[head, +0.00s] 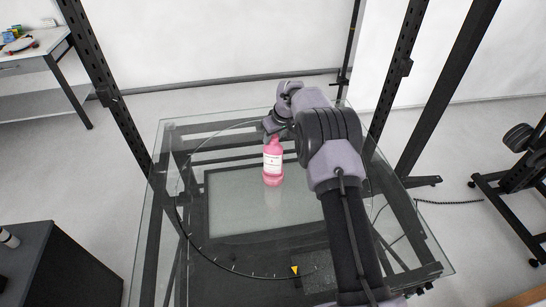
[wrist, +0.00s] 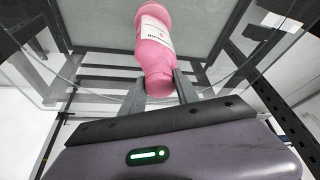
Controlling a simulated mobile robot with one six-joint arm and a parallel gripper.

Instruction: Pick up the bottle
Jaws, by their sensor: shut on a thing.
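A pink bottle (head: 273,168) with a white label stands upright on the glass turntable table (head: 225,215) in the head view. In the wrist view the bottle (wrist: 155,50) lies between the two grey fingers of my gripper (wrist: 160,88), which are shut on its pink top end. My gripper (head: 274,130) is at the bottle's top in the head view, with my arm reaching in from the lower right. The fingertips are partly hidden by the wrist there. I cannot tell whether the bottle's base touches the glass.
Black upright posts (head: 105,90) frame the glass table. A dark cabinet (head: 55,265) stands at the lower left, and a workbench (head: 35,60) with small objects is at the upper left. A wheeled black stand (head: 520,190) is at the right. The glass around the bottle is clear.

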